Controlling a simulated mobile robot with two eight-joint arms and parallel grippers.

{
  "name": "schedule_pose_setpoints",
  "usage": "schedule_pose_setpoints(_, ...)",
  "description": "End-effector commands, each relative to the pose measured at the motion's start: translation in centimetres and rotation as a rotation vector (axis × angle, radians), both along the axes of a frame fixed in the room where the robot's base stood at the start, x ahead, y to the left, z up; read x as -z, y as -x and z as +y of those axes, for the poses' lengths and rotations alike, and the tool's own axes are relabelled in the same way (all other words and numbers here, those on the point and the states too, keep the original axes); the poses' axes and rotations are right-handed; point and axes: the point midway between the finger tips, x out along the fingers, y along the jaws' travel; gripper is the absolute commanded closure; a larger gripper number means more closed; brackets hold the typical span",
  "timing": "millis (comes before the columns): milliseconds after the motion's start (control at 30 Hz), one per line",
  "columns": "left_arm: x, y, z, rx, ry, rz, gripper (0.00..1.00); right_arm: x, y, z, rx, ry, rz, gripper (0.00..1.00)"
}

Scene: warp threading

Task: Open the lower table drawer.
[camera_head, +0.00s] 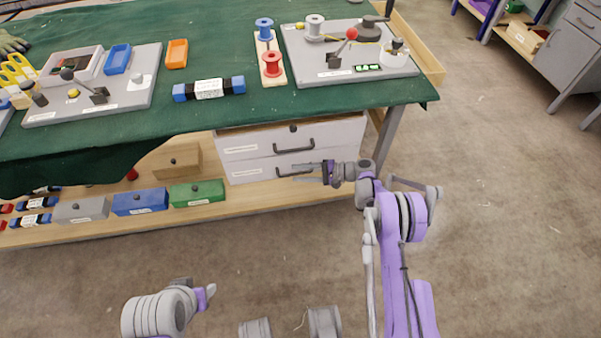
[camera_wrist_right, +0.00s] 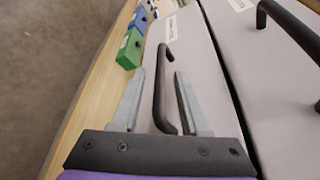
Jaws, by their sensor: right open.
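The lower table drawer (camera_head: 247,172) is a pale grey front with a black bar handle (camera_head: 295,171), under the green-covered table. It looks shut, flush below the upper drawer (camera_head: 243,145). My right gripper (camera_head: 312,172) is at the right end of the lower handle. In the right wrist view my right gripper (camera_wrist_right: 158,100) is open. Its two grey fingers stand on either side of the lower handle (camera_wrist_right: 160,88), which lies between them. Whether either finger touches the handle I cannot tell.
The upper drawer's black handle (camera_wrist_right: 290,28) is close by on the right. Green (camera_head: 198,193), blue (camera_head: 140,201) and grey boxes stand on the wooden lower shelf (camera_head: 235,207) to the left. A table leg (camera_head: 389,130) is to the right. The floor in front is open.

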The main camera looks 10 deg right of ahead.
Motion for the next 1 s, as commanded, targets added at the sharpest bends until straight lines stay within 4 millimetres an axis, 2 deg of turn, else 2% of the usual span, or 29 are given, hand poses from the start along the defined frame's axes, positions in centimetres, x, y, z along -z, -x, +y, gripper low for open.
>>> schedule_pose_setpoints(67,0.00,0.00,0.00,0.000,0.000,0.000,0.50,0.00,0.00,-0.01,0.000,0.000,0.000,0.55)
schedule_pose_setpoints(300,0.00,0.00,0.00,0.000,0.000,0.000,0.50,-0.01,0.01,-0.03,0.000,0.000,0.000,0.97)
schedule_pose_setpoints(333,0.00,0.00,0.00,0.000,0.000,0.000,0.50,-0.01,0.01,-0.03,0.000,0.000,0.000,1.00)
schedule_pose_setpoints(1000,0.00,0.00,0.00,0.000,0.000,0.000,0.50,-0.02,0.01,-0.06,0.000,0.000,0.000,1.00)
